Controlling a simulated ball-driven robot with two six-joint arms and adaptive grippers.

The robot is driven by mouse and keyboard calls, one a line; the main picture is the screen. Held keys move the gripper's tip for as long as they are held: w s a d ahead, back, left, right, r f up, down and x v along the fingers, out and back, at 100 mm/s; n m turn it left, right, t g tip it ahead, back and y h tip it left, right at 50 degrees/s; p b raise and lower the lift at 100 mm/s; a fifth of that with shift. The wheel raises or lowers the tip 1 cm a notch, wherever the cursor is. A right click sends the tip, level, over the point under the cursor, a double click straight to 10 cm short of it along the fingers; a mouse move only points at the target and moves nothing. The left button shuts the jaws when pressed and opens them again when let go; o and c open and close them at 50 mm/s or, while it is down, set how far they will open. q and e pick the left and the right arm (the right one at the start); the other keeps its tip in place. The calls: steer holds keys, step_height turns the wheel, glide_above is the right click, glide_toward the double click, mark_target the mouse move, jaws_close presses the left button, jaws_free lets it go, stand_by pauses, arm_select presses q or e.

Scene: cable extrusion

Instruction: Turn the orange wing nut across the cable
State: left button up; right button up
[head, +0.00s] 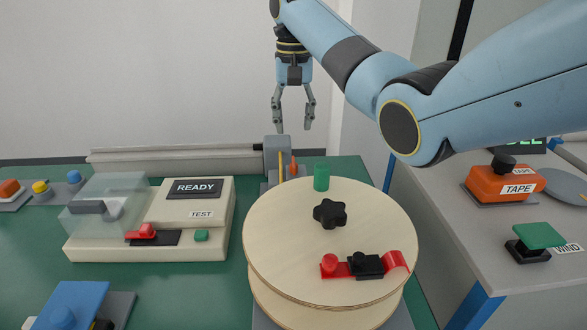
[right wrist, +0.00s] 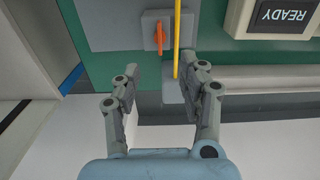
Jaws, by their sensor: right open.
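The orange wing nut (right wrist: 159,38) sits on a grey plate in the right wrist view, beside the yellow cable (right wrist: 177,38). Its long side runs roughly along the cable, with a small gap between them. In the head view the wing nut (head: 293,166) shows small behind the wooden reel, and the cable (head: 281,165) stands just left of it. My right gripper (head: 293,126) points down above the wing nut, open and empty. In the right wrist view its fingers (right wrist: 167,75) are spread wide, with the wing nut beyond the tips. My left gripper is out of view.
The wooden reel (head: 290,240) with a black knob (head: 330,213) and green peg (head: 321,177) stands in front. A tester (head: 163,240) marked READY is at left. A side bench at right holds an orange TAPE block (head: 490,186) and green WIND switch (head: 538,235).

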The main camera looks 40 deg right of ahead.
mark_target(294, 162)
step_height(294, 162, down, 10)
steer(key=shift+f+b, duration=0.2)
steer(key=shift+b, duration=0.3)
jaws_close()
